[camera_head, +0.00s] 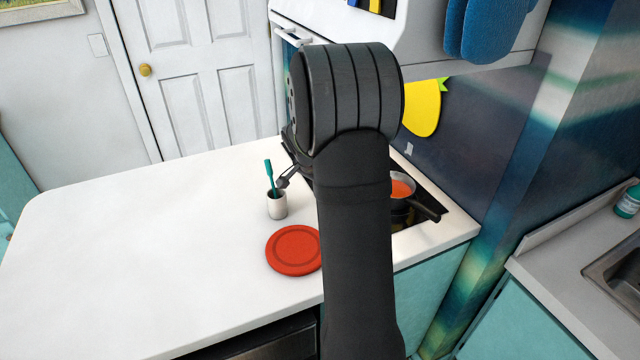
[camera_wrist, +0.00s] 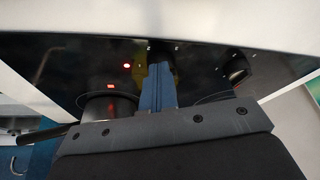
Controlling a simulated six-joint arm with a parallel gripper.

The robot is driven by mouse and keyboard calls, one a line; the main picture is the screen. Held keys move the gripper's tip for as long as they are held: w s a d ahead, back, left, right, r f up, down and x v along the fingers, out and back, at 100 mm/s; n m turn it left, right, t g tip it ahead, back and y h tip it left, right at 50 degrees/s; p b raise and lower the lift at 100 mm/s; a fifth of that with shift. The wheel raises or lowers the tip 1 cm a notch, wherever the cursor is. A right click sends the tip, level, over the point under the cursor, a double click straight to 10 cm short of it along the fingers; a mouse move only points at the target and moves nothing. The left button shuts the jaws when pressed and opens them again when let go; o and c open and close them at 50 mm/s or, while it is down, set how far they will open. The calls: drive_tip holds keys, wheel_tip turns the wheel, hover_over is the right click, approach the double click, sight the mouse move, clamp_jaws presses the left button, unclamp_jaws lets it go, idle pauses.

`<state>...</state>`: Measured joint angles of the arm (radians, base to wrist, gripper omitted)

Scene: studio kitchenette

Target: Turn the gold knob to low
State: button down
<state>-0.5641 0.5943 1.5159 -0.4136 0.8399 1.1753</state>
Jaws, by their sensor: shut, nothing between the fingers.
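My gripper (camera_wrist: 159,72) is shut and empty in the wrist view, its blue-grey fingers together over a dark glass cooktop (camera_wrist: 75,60). A dull yellowish patch (camera_wrist: 170,57) shows just behind the fingertips; it may be the gold knob, but it is too dark to be sure, and I cannot tell whether the fingers touch it. No setting of the knob can be read.
A pan (camera_head: 402,188) with orange content and a black handle stands on the cooktop. A cup of utensils (camera_head: 277,205) and a red plate (camera_head: 292,251) are on the white counter (camera_head: 150,250), clear at left. The door has a gold-coloured doorknob (camera_head: 145,70).

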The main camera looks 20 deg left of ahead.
drive_tip(key=s, duration=0.1)
drive_tip(key=s+a, duration=0.1)
drive_tip(key=s, duration=0.2)
drive_tip(key=shift+a+r, duration=0.35)
drive_tip(key=shift+a, duration=0.05)
drive_tip(key=v, duration=0.9)
drive_tip(key=shift+r, duration=0.2)
drive_tip(key=x, duration=0.8)
drive_tip(key=shift+w+d+f, duration=0.1)
drive_tip(key=shift+f, duration=0.3)
drive_tip(key=w, duration=0.1)
drive_tip(key=w+d+f, duration=0.1)
drive_tip(key=w, duration=0.1)
drive_tip(key=shift+w+d+f, duration=0.1)
drive_tip(key=shift+w+d, duration=0.05)
drive_tip(key=shift+w, duration=0.05)
drive_tip(key=shift+w+d, duration=0.1)
drive_tip(key=shift+w, duration=0.25)
drive_tip(key=shift+w+a, duration=0.25)
